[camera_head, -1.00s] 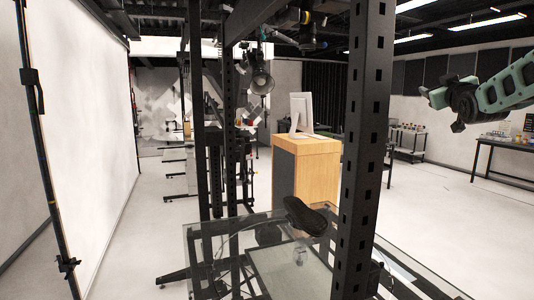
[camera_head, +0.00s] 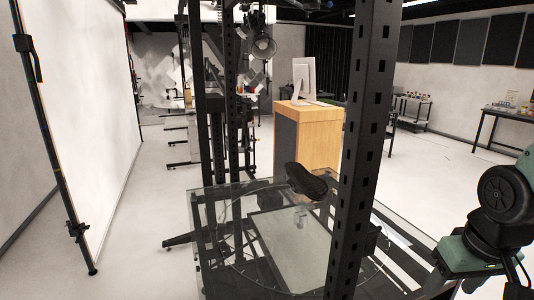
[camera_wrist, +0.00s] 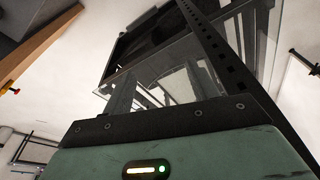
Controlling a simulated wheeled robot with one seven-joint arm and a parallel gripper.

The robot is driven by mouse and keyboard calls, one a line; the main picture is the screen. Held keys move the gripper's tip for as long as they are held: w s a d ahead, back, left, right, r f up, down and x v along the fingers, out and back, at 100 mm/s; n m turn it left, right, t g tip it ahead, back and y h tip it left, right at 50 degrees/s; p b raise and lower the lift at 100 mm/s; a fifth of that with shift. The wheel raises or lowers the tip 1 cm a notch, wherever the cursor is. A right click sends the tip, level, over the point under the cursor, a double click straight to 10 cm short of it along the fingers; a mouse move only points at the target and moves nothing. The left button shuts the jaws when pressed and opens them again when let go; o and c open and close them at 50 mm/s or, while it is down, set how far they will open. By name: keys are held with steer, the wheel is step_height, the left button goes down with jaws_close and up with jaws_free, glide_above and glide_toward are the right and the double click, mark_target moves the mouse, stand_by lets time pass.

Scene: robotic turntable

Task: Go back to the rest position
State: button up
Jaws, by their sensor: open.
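My gripper (camera_head: 462,258) is at the lower right of the head view, beyond the right black post and beside the glass table. Its green housing carries a small lit strip, and its fingers are hard to make out. I see nothing held. A dark shoe-like object (camera_head: 307,182) is at the glass turntable table (camera_head: 215,198), apart from my gripper.
A perforated black post (camera_head: 360,130) stands close in front of the table, with more black posts to its left. A wooden cabinet (camera_head: 318,150) with a monitor (camera_head: 303,78) stands behind. A white backdrop (camera_head: 85,120) is at left. Open floor lies at the right rear.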

steer(key=s+a+f+n+g+b, duration=0.1)
steer(key=s+a+f+n+b, duration=0.2)
steer(key=s+a+f+b, duration=0.2)
steer(key=s+a+f+n+g+b, duration=0.1)
steer(key=s+a+f+n+b, duration=0.3)
steer(key=a, duration=0.8)
steer(key=s+f+b, duration=0.2)
steer(key=s, duration=0.1)
steer(key=shift+a+y+b, duration=0.3)
steer(key=shift+b, duration=0.05)
steer(key=shift+s+a+r+n, duration=0.1)
steer(key=shift+s+r+n, duration=0.05)
steer(key=shift+s+n, duration=0.15)
steer(key=shift+c, duration=0.3)
